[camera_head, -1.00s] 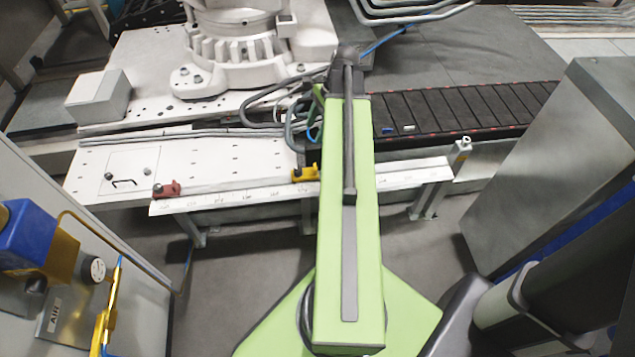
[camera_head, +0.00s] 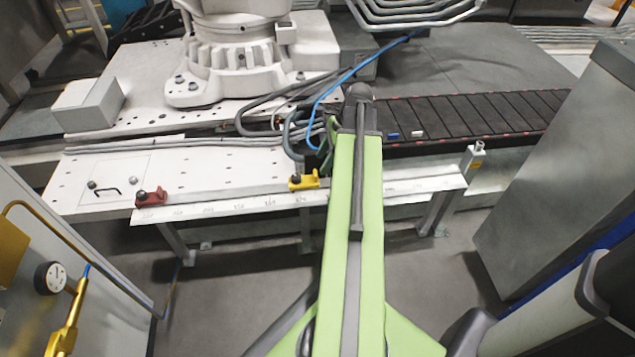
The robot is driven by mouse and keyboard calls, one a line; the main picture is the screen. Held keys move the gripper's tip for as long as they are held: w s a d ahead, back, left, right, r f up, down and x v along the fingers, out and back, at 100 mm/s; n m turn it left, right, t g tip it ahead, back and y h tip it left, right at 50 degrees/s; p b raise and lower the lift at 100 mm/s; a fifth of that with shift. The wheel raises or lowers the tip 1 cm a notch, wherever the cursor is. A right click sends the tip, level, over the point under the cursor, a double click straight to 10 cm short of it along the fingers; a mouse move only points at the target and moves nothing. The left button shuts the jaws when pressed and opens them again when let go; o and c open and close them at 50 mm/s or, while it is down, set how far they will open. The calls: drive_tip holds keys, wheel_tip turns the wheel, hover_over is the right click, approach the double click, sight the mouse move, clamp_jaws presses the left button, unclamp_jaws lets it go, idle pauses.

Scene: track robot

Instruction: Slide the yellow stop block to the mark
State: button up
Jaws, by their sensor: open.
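The yellow stop block (camera_head: 304,180) sits on the white rail with a printed scale (camera_head: 250,203), just left of my green arm. It has a dark knob on its left end. A red block (camera_head: 151,197), also with a dark knob, sits at the left end of the same rail. Printed numbers run along the rail's front face, too small to read; I cannot tell which point is the mark. My green arm reaches forward across the rail and hides part of it right of the yellow block. My gripper's fingers are not visible, as the arm covers that area.
A white robot base (camera_head: 228,60) stands on the plate behind the rail, with cables trailing from it. A dark conveyor (camera_head: 470,118) lies behind right, carrying small blue and white pieces. A grey cabinet (camera_head: 560,170) stands at right. A panel with a gauge (camera_head: 51,278) is at left.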

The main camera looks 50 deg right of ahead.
sight(316, 173)
drive_tip(key=b+x, duration=0.3)
drive_tip(key=x, duration=0.2)
drive_tip(key=shift+f+b, duration=0.4)
drive_tip(key=shift+r, duration=0.1)
drive_tip(key=shift+a, duration=0.1)
drive_tip(key=c, duration=1.2)
